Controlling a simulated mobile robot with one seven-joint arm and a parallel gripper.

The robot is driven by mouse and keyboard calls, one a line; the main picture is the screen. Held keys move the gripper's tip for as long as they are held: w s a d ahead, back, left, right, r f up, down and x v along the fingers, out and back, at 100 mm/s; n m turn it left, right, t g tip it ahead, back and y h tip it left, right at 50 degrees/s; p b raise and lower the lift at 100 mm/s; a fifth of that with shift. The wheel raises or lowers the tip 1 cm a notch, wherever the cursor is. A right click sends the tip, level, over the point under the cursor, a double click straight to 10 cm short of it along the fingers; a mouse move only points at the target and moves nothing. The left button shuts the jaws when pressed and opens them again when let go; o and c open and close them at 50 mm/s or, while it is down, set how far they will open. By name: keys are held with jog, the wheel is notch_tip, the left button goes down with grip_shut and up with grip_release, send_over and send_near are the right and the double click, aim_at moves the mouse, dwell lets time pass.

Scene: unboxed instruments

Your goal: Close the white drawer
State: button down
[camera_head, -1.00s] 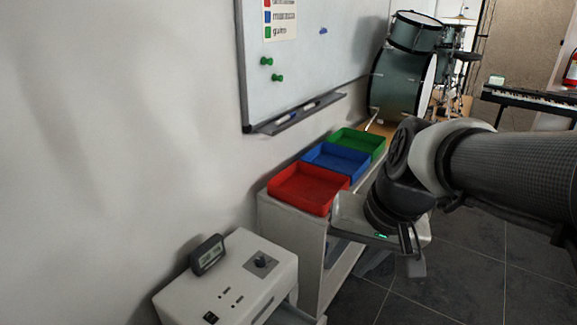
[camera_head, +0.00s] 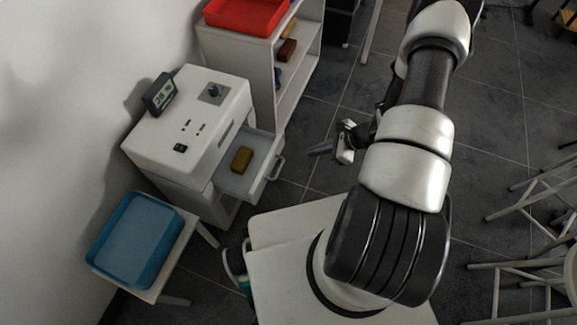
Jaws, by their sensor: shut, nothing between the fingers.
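The white drawer (camera_head: 237,185) is pulled out of the front of a white cabinet (camera_head: 172,120). A yellowish-brown block (camera_head: 241,159) lies inside it. A handle (camera_head: 273,167) shows on the drawer's front, at its right side. My gripper (camera_head: 326,149) is to the right of the drawer, apart from it, and points left toward it. It is shut and empty. My arm hides part of the floor behind it.
A small clock-like display (camera_head: 158,94) stands on the cabinet. A blue tray (camera_head: 136,240) sits on a low white stand at lower left. A white shelf (camera_head: 300,70) with a red tray (camera_head: 246,14) stands behind. Stools (camera_head: 530,200) are at right.

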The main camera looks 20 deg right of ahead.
notch_tip(320, 180, down, 5)
jog(key=s+m, duration=0.2)
jog(key=s, duration=0.1)
jog(key=w+a+r+b+x, duration=0.1)
jog(key=b+x, duration=0.1)
jog(key=x, duration=1.1)
jog(key=shift+w+a+r+b, duration=0.2)
jog(key=shift+w+r+b, duration=0.05)
jog(key=shift+r+b, duration=0.05)
jog(key=w+a+b, duration=0.1)
jog(key=w+a, duration=0.2)
jog(key=a, duration=0.1)
jog(key=w+a+b, duration=0.1)
jog(key=w+a, duration=0.2)
jog(key=a, duration=0.1)
jog(key=w+a+b, duration=0.1)
jog(key=w+a, duration=0.2)
jog(key=a, duration=0.1)
jog(key=shift+a, duration=0.2)
jog(key=shift+w+a+b, duration=0.3)
jog(key=shift+w+a, duration=0.05)
jog(key=shift+a, duration=0.15)
jog(key=shift+r, duration=0.1)
